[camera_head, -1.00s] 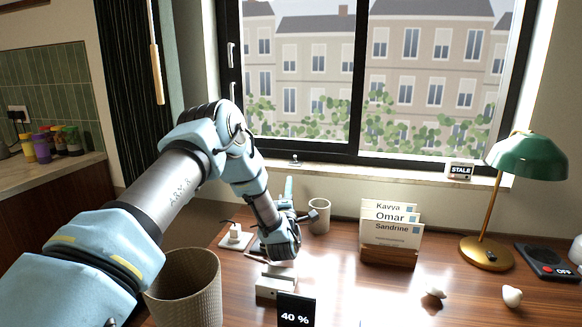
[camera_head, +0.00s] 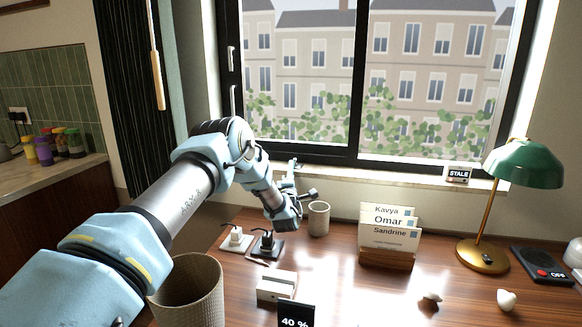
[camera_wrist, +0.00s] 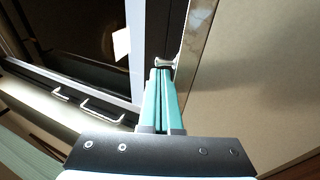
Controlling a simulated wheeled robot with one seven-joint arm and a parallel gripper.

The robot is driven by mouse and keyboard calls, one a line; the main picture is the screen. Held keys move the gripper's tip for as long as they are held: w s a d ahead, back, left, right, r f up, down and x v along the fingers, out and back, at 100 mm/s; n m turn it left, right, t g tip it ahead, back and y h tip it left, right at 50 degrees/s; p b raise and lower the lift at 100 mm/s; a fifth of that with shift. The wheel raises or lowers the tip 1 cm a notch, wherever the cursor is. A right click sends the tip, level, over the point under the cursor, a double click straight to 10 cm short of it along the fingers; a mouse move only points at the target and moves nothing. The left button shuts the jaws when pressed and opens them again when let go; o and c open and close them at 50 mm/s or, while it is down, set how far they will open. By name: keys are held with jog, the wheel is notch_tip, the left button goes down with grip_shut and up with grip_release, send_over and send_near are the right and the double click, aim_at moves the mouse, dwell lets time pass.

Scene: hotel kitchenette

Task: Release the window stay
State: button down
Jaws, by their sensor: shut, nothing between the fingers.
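The window stay is a small metal fitting on the sill below the window. In the wrist view the metal piece (camera_wrist: 166,62) shows right at the tips of my gripper (camera_wrist: 160,74). The teal fingers are closed together with nothing between them. They look touching or nearly touching the stay; I cannot tell which. In the head view my gripper (camera_head: 292,170) points up at the sill, and its fingers largely cover the stay. The window (camera_head: 357,80) has a dark frame and two handles at its left edge, also visible in the wrist view.
A beige cup (camera_head: 319,219) stands just right of my gripper. A woven bin (camera_head: 188,292) and plugs (camera_head: 235,239) are on the left.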

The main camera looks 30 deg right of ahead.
jog(key=shift+w+r+g+y, duration=0.2)
jog(key=shift+r+g+y, duration=0.35)
jog(key=shift+g, duration=0.45)
dwell(0.4)
jog(key=shift+d+r+m+g, duration=0.1)
jog(key=shift+r+m+g, duration=0.1)
jog(key=shift+m+g, duration=0.1)
jog(key=g, duration=0.1)
jog(key=r+g+y+p, duration=0.1)
jog(key=y, duration=0.1)
jog(key=shift+w+d+r+g+p, duration=0.2)
jog(key=shift+w+d+g+p, duration=0.05)
jog(key=shift+g+p, duration=0.15)
jog(key=shift+f+m, duration=0.3)
jog(key=shift+f, duration=0.05)
